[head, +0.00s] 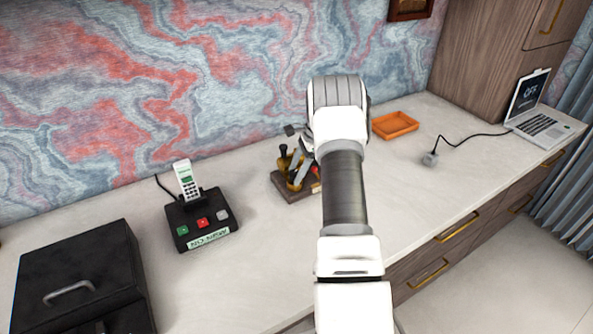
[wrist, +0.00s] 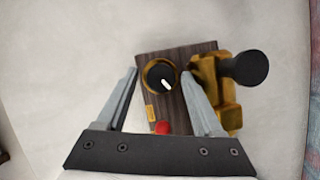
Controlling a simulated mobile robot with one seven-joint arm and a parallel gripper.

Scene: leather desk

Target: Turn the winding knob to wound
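The winding knob (wrist: 161,75) is a round black knob with a white pointer line and a brass rim. It sits on a dark wooden base (wrist: 146,107), which also shows in the head view (head: 288,187). The pointer slants toward the lower right in the wrist view. My gripper (wrist: 158,75) is open above the base, with one grey finger on each side of the knob and nothing held. I cannot tell how far the fingertips are above it. In the head view my gripper (head: 305,165) is largely hidden behind my arm.
A brass part with a black ball (wrist: 250,68) stands close to the right finger. A red button (wrist: 161,127) and a yellow label (wrist: 152,112) are on the base. A phone dock (head: 207,218), a black box (head: 80,275), an orange tray (head: 394,125) and a laptop (head: 540,110) stand apart.

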